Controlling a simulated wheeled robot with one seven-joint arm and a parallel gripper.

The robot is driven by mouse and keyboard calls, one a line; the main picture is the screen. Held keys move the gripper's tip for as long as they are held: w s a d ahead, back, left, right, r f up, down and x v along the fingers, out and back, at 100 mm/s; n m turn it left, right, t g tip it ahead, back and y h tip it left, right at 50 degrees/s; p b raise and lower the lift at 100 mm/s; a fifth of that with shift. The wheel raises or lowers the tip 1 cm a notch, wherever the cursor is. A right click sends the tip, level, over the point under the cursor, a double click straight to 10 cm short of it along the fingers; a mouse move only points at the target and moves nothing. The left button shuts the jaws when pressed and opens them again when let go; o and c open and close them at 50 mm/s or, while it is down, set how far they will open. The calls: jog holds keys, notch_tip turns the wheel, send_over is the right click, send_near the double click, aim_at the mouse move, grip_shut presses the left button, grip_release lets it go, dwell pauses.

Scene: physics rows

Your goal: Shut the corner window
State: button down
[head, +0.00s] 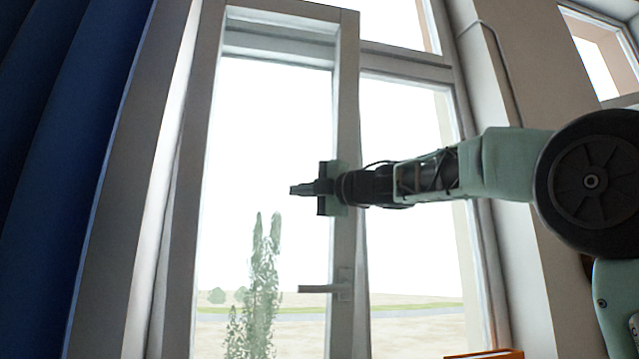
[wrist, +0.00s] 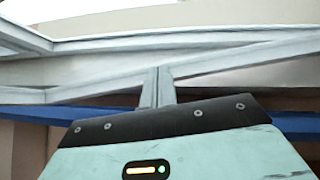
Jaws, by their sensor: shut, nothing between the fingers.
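The window sash (head: 346,115) has a pale grey frame and stands swung inward, its right stile apart from the fixed frame behind. Its handle (head: 341,287) is low on that stile, with the lever lying level and pointing left. My gripper (head: 296,189) reaches in from the right, in front of the stile and above the handle, with its tip pointing left over the glass. Its fingers are shut and empty; in the wrist view they show together (wrist: 157,88). I cannot tell whether the gripper touches the sash.
A dark blue curtain (head: 60,150) hangs at the left. A fixed pane (head: 410,130) is behind on the right, beside a beige wall (head: 535,75) with a thin pipe or cable. An orange object (head: 485,354) shows at the bottom edge.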

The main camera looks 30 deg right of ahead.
aim_at(281, 193)
jog(key=shift+w+d+r+p, duration=0.15)
jog(key=shift+w+p, duration=0.1)
jog(key=shift+w, duration=0.55)
jog(key=shift+w+d+r+p, duration=0.1)
jog(key=shift+w+p, duration=0.2)
jog(key=shift+w, duration=0.45)
jog(key=shift+w+d+r+p, duration=0.15)
jog(key=shift+w+p, duration=0.1)
jog(key=shift+w, duration=0.55)
